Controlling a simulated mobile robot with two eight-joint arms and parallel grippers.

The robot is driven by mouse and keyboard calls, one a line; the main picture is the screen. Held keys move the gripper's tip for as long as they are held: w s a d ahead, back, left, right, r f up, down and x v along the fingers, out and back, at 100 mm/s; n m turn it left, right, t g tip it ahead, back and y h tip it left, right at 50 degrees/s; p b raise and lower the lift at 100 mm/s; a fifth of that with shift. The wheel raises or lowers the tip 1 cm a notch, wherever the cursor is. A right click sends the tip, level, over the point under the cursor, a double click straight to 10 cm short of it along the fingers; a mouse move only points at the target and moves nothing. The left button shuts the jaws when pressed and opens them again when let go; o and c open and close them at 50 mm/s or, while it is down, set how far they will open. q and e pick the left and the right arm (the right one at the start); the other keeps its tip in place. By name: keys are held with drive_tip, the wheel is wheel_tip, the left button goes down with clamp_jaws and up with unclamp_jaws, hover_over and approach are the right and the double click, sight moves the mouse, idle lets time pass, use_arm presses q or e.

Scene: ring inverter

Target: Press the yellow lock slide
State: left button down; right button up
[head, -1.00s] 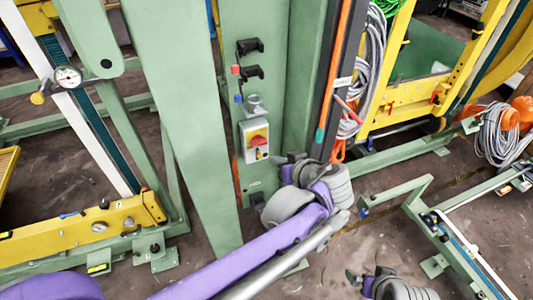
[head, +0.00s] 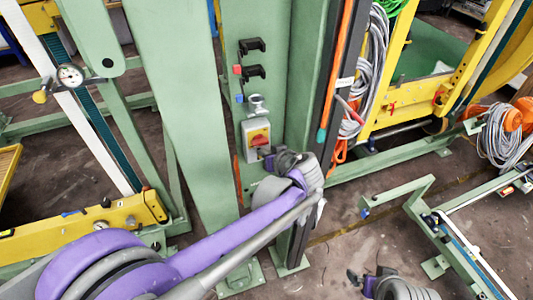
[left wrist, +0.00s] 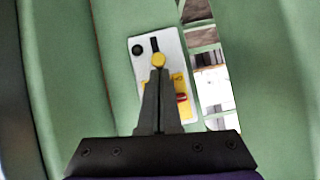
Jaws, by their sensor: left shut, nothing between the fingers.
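The yellow lock slide (left wrist: 158,60) is a round yellow knob at the end of a dark slot on a pale switch box. My left gripper (left wrist: 158,73) is shut and empty, its fingertips right at the knob's lower edge in the left wrist view. I cannot tell whether they touch it. In the head view the switch box (head: 249,152) is on a green post, with my left gripper (head: 267,157) at its lower right; the slide is hidden there. My right gripper (head: 356,277) shows in part at the bottom; its finger opening is unclear.
The box also carries a red rotary handle (left wrist: 182,98) on a yellow plate and a black round button (left wrist: 137,49). Black hooks (head: 252,46) sit above it on the green post (head: 228,60). Grey cable coils (head: 372,70) hang to the right.

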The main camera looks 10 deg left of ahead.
sight(258, 158)
use_arm(q)
wheel_tip(258, 158, down, 4)
drive_tip(key=shift+r+b, duration=0.1)
drive_tip(key=shift+b, duration=0.8)
drive_tip(key=shift+s+r, duration=0.1)
drive_tip(key=shift+s, duration=0.05)
use_arm(e)
drive_tip(key=shift+s+f, duration=0.25)
drive_tip(key=shift+f, duration=0.35)
drive_tip(key=shift+s+f, duration=0.2)
drive_tip(key=shift+f, duration=0.35)
